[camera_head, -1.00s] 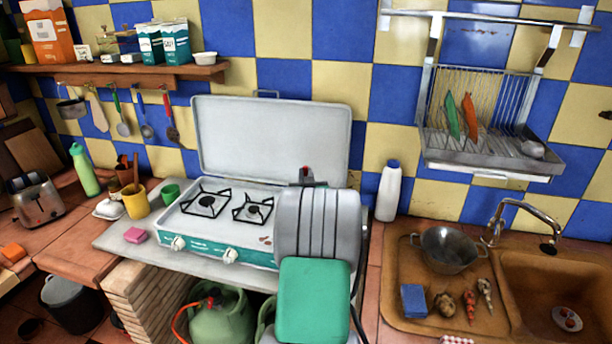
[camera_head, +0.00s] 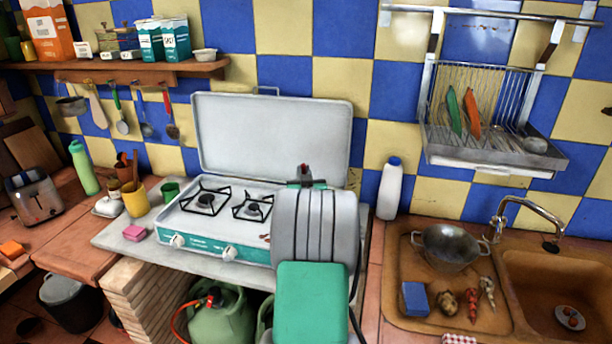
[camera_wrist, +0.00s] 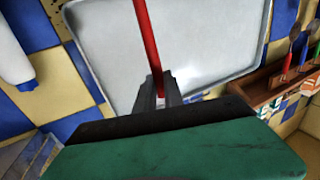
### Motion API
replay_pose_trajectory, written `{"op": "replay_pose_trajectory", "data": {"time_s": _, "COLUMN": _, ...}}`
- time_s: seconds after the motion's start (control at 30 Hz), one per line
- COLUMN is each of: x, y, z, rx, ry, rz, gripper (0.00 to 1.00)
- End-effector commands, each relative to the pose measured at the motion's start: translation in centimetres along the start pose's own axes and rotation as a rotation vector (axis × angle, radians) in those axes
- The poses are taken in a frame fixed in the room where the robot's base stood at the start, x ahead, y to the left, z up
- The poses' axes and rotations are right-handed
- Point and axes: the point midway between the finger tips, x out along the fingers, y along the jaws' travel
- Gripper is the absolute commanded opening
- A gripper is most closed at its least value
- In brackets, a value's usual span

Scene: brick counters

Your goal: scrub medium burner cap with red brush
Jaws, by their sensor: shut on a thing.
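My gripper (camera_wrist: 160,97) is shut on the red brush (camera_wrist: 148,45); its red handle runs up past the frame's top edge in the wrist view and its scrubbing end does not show. In the head view a small red bit of the brush (camera_head: 304,170) shows above my arm, in front of the stove's raised lid (camera_head: 265,130). The white camping stove (camera_head: 225,210) has a left burner cap (camera_head: 205,199) and another burner cap (camera_head: 252,209) under black grates. My arm hides the stove's right part. I cannot tell which cap is the medium one.
A white bottle (camera_head: 390,188) stands right of the stove. A pink sponge (camera_head: 134,233), yellow cup (camera_head: 135,202) and green mug (camera_head: 170,191) are at its left. The sink counter at the right holds a metal colander (camera_head: 449,247) and a blue sponge (camera_head: 414,299).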

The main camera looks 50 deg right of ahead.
Motion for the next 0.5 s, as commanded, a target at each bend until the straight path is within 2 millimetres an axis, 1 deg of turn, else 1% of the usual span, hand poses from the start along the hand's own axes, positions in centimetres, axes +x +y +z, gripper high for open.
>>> {"op": "replay_pose_trajectory", "data": {"time_s": 0.13, "x": -0.1, "y": 0.2, "z": 0.2, "rx": 0.001, "ry": -0.002, "rz": 0.001, "gripper": 0.00}}
{"op": "replay_pose_trajectory", "data": {"time_s": 0.4, "x": -0.5, "y": 1.4, "z": 0.4, "rx": 0.000, "ry": -0.002, "rz": 0.002, "gripper": 0.00}}
{"op": "replay_pose_trajectory", "data": {"time_s": 0.5, "x": -0.6, "y": 1.5, "z": 0.3, "rx": 0.000, "ry": -0.003, "rz": 0.001, "gripper": 0.00}}
